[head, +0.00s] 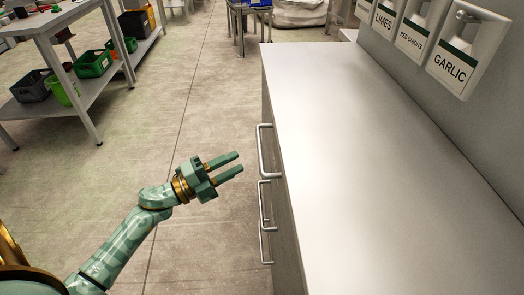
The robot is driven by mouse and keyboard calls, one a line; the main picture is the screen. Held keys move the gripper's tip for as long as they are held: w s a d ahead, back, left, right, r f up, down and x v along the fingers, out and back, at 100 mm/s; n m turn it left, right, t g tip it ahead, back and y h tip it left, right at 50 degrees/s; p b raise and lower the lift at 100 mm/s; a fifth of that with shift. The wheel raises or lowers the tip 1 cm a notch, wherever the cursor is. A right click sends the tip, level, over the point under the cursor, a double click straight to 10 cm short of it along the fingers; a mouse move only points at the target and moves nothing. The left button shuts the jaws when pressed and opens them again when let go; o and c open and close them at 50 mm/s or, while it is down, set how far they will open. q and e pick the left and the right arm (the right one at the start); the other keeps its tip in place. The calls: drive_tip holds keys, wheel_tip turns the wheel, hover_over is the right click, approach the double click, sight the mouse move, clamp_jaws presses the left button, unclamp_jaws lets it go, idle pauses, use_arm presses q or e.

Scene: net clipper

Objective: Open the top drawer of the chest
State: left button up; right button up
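The chest (390,170) has a pale metal top and stands on the right, its drawer front facing left and seen at a steep angle. The top drawer's handle (262,151) is a silver bar near the top edge. Two more handles, the middle one (263,203) and the bottom one (264,243), sit below it. The drawers look shut. My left gripper (233,165) is open and empty, its two green fingers apart and pointing right toward the top handle, with a gap between them in the picture. My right gripper is not in view.
Wall dispensers labelled Limes, Red Onions and Garlic (463,50) hang above the chest at the upper right. A shelf unit (75,20) with a green bin (93,64) and other containers stands at the upper left. The tiled floor (190,90) between is clear.

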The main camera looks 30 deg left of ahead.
sight(260, 148)
use_arm(q)
drive_tip(key=b+x, duration=0.1)
drive_tip(key=x, duration=0.7)
drive_tip(key=shift+w+d, duration=0.1)
drive_tip(key=shift+w, duration=0.05)
clamp_jaws()
